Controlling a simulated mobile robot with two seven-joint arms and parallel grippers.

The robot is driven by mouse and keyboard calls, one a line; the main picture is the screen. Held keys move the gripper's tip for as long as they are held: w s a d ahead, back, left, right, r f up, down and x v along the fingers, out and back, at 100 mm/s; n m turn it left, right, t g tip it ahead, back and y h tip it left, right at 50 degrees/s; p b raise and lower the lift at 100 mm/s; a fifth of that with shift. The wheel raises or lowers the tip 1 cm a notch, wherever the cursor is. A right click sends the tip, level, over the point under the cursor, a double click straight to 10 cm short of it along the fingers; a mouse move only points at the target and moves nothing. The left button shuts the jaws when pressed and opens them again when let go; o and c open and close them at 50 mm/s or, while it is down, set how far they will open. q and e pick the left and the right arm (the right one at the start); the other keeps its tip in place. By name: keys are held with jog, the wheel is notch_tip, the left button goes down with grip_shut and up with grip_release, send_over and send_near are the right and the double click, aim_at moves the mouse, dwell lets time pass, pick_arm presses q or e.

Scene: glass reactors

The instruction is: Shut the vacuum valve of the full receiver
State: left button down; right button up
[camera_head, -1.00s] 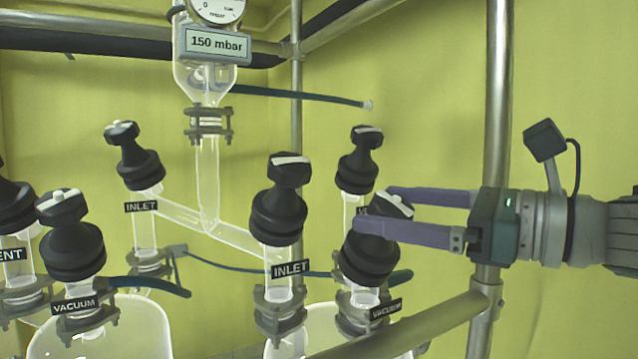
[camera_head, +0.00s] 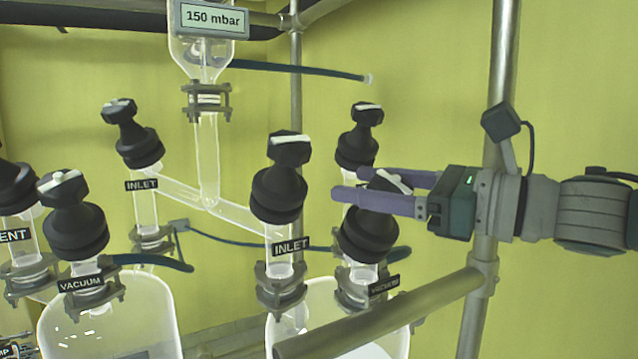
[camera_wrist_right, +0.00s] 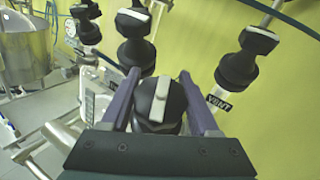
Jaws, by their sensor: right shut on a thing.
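The right-hand receiver (camera_head: 300,325) is a glass vessel at the bottom centre. Above it stands a black vacuum valve (camera_head: 368,240) with a VACUUM tag (camera_head: 384,285). Its black knob carries a white bar (camera_head: 394,181), slanted in the head view. My right gripper (camera_head: 348,183) comes in from the right and is shut on this knob, one finger on each side. The right wrist view shows the knob (camera_wrist_right: 158,100) between both fingers. The left-hand receiver (camera_head: 110,315) has its own vacuum valve (camera_head: 75,225). Liquid levels are hard to tell. My left gripper is out of view.
Close by stand the right receiver's INLET valve (camera_head: 280,185) and another black valve (camera_head: 358,140) behind. A left INLET valve (camera_head: 138,140) stands farther off. A metal rail (camera_head: 400,310) crosses in front; an upright pole (camera_head: 497,130) stands beside my right arm.

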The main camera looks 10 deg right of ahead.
jog(key=c, duration=0.6)
jog(key=shift+m, duration=0.3)
